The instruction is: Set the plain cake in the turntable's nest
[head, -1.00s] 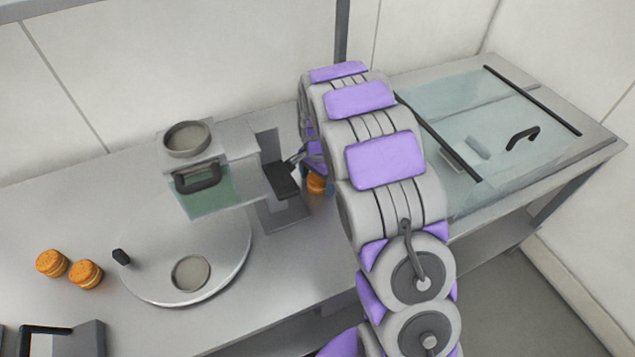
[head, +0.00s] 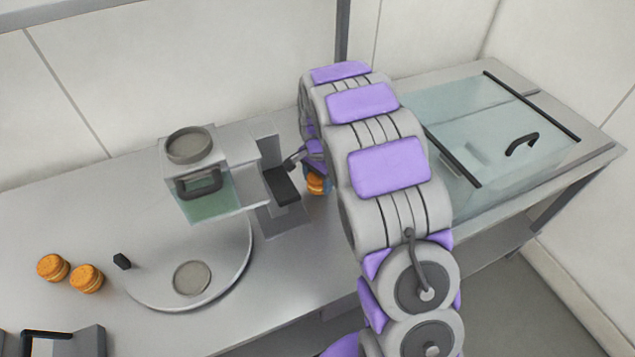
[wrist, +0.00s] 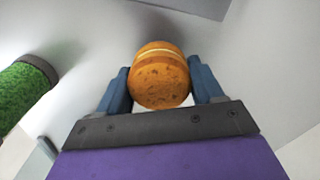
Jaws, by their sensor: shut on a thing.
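My gripper (wrist: 160,92) is shut on an orange-brown cake (wrist: 160,78) with a pale filling line, held between its two blue fingers. In the head view the held cake (head: 317,184) shows just right of the grey machine, partly hidden by my arm. The turntable (head: 222,286) is a round grey disc on the counter at left, with a dark knob (head: 122,261) at its rim. Its nest (head: 192,278) is a round grey spot near the front and looks empty. My gripper is apart from it, to the right and farther back.
A grey machine (head: 240,150) with a black-handled, greenish clear panel overhangs the turntable's back, between it and my gripper. Two similar cakes (head: 53,267) (head: 87,279) sit left of the turntable. A clear-lidded case (head: 480,130) stands right. A green cylinder (wrist: 22,88) shows in the wrist view.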

